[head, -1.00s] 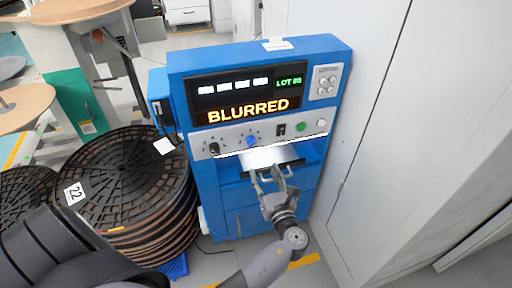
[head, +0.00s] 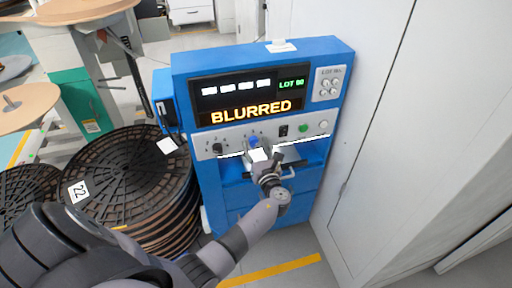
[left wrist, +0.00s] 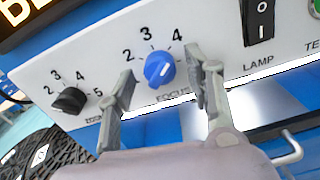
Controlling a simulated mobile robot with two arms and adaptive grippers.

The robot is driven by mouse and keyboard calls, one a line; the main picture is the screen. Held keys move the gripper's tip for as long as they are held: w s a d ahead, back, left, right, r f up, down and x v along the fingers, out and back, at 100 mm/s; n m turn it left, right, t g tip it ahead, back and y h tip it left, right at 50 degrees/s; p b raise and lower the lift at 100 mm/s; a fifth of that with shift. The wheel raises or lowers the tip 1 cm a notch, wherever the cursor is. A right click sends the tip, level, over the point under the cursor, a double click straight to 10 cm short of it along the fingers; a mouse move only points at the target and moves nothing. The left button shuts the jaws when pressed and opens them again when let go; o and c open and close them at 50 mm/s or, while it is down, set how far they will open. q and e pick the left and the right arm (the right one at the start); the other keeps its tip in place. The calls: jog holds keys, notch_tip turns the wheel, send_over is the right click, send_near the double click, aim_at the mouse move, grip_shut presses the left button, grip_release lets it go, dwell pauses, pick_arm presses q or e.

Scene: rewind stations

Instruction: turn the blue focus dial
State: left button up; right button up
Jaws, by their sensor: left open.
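The blue focus dial (head: 253,141) sits on the white control strip of the blue machine, under the lit sign BLURRED (head: 251,111). In the left wrist view the blue dial (left wrist: 159,69) has the numbers 2, 3 and 4 around it and the word FOCUS below. My left gripper (head: 261,155) is open at the strip, just below the dial. In the left wrist view its fingers stand on either side of the dial, with gaps showing. I cannot tell whether the fingertips reach as deep as the knob. My right gripper is not in view.
A black zoom dial (left wrist: 69,100) is left of the blue dial, and a black lamp switch (left wrist: 258,20) is right of it. A green button (head: 303,128) lies further right. Stacked black reels (head: 125,180) stand left of the machine; a white cabinet wall (head: 385,120) stands right.

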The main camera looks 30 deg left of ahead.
pick_arm(q)
jog(key=shift+c, duration=0.5)
grip_shut()
jog(key=n+b, duration=0.2)
jog(key=n, duration=0.1)
jog(key=n+b, duration=0.2)
jog(key=shift+f+n, duration=0.2)
jog(key=shift+n, duration=0.2)
jog(key=shift+r+n+b, duration=0.1)
jog(key=shift+n+b, duration=1.45)
jog(key=shift+n, duration=0.35)
jog(key=shift+o, duration=0.5)
grip_release()
jog(key=shift+r, duration=0.1)
